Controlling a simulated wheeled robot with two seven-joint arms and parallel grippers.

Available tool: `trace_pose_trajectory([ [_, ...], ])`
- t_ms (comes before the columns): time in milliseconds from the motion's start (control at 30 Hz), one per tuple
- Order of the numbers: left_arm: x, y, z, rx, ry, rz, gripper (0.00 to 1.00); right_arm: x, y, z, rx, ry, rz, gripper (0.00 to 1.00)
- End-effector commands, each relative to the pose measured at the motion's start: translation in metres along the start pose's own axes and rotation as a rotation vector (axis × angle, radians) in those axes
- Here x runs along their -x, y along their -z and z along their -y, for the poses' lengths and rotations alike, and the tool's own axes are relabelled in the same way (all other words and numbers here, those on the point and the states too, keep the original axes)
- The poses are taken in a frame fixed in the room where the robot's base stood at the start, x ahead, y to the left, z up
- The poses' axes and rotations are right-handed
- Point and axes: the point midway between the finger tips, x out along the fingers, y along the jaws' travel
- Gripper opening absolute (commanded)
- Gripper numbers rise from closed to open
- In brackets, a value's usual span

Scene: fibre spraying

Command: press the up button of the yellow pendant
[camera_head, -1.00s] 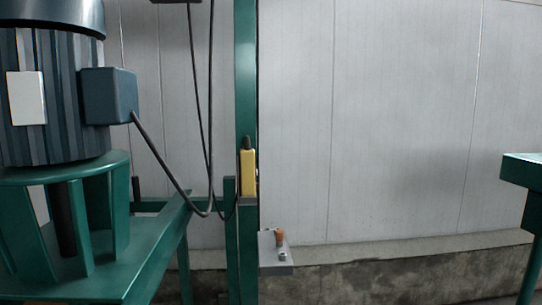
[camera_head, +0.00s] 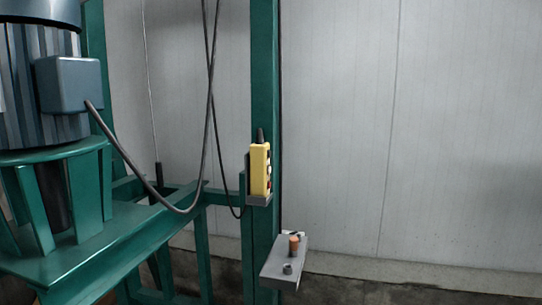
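The yellow pendant (camera_head: 258,170) hangs upright against a green post, with a black cable boot on top. Its button face is turned to the right and seen at a steep angle. A white button and a red button show along that edge, but I cannot tell which button is the up one. The pendant's lower end sits at a small grey holder (camera_head: 259,200). Neither of my grippers is in view.
The green post (camera_head: 265,80) stands behind the pendant. A grey bracket (camera_head: 283,262) with an orange-brown knob juts out below right. A motor (camera_head: 68,84) on a green frame fills the left. Black cables hang left of the pendant. The right side shows bare wall.

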Motion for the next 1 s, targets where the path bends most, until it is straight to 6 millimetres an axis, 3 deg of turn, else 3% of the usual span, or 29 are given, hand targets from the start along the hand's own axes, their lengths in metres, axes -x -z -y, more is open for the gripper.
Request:
trace_pose_trajectory([
  [33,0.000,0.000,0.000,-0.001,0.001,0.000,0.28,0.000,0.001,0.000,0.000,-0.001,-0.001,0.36],
  [200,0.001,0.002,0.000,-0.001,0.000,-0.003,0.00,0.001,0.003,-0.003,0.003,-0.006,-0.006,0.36],
  [633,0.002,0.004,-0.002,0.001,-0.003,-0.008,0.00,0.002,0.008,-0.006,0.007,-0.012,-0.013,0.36],
  [1000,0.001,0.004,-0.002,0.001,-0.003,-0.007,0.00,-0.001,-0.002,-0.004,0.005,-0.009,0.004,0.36],
])
